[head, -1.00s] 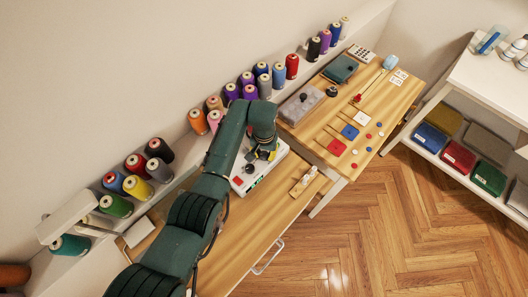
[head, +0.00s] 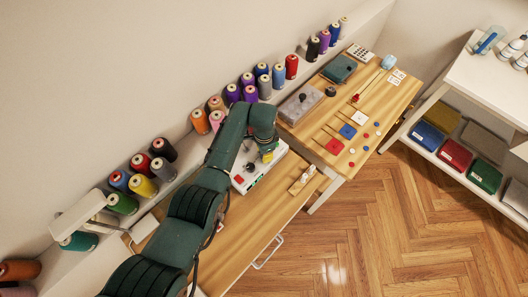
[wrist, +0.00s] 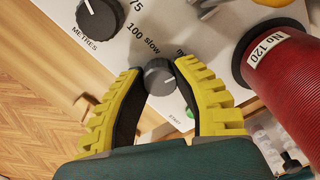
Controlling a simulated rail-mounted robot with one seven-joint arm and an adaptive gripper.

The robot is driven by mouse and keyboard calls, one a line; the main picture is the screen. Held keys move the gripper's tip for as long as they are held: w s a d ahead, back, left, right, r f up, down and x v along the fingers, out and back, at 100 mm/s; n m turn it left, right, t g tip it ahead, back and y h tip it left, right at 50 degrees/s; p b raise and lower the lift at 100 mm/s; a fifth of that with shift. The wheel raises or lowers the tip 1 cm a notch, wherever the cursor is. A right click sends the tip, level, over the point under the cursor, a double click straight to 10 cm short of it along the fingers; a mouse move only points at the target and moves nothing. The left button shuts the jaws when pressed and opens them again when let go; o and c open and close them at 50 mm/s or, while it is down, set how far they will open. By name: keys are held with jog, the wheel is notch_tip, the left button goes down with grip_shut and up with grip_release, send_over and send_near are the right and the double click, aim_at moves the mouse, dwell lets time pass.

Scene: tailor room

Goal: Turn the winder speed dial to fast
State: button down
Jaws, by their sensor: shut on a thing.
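The winder (head: 247,185) is a white box on the near wooden table, partly hidden by my arm in the head view. In the wrist view its light panel (wrist: 205,38) carries a small dark grey dial (wrist: 159,77) with the label "slow" beside it. Another label starting with "m" is mostly covered. My gripper (wrist: 160,84) has its yellow-backed fingers on both sides of this dial, shut on it. The dial's pointer mark is hard to make out. A larger black METRES dial (wrist: 99,17) is at the upper left, clear of the fingers.
A red thread cone marked No 120 (wrist: 285,85) stands close to the right finger. A green START button (wrist: 190,113) is partly hidden beside that finger. Thread spools (head: 143,187) line the wall behind the winder. The near table's front is mostly clear.

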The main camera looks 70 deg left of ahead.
jog(key=m, duration=0.4)
jog(key=shift+f+m, duration=0.1)
jog(key=shift+m, duration=0.2)
jog(key=shift+m+p, duration=0.35)
jog(key=shift+m, duration=1.95)
jog(key=c, duration=0.7)
grip_release()
jog(key=shift+c, duration=0.2)
notch_tip(320, 180, up, 12)
